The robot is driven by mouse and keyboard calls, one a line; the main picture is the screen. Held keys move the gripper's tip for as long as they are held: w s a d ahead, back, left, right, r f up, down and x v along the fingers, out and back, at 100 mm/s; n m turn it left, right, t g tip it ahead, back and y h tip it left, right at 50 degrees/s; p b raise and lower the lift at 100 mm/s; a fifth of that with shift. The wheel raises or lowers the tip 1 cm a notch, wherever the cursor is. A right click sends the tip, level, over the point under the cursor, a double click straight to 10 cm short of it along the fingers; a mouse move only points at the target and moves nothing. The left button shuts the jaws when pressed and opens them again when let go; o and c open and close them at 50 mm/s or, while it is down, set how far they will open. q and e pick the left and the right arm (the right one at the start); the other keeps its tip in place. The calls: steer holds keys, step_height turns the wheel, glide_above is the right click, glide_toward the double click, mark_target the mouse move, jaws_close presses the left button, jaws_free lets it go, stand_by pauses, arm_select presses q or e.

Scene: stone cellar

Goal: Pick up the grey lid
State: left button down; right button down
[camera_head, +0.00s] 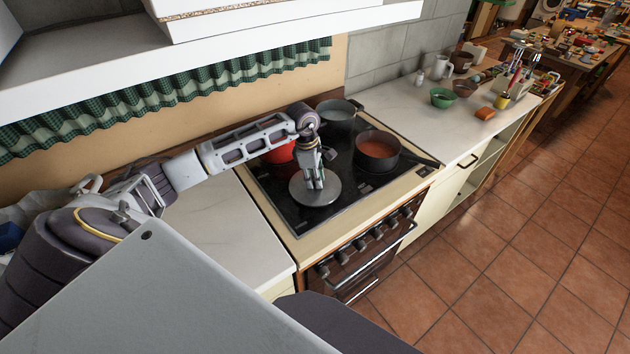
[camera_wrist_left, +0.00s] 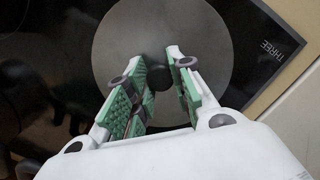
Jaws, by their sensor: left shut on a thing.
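The grey lid (camera_head: 314,190) is a flat round disc over the front left part of the black hob (camera_head: 362,183). My left gripper (camera_head: 314,184) comes down on it from above and is shut on its knob. In the left wrist view the lid (camera_wrist_left: 205,40) fills the upper middle, and its dark knob (camera_wrist_left: 157,76) sits between the green-padded fingers of my left gripper (camera_wrist_left: 160,80). I cannot tell whether the lid touches the hob. My right gripper is not in view.
A pot of red sauce (camera_head: 378,148) stands on the hob to the right, its handle pointing right. A grey pot (camera_head: 338,115) stands behind, and a red pot (camera_head: 281,152) is partly hidden by my left arm. The white counter (camera_head: 225,220) left of the hob is clear.

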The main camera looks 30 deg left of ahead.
arm_select(q)
step_height(320, 180, up, 9)
steer(key=shift+f+b, duration=0.1)
steer(key=shift+b, duration=0.75)
steer(key=shift+r, duration=0.35)
steer(key=shift+r, duration=0.15)
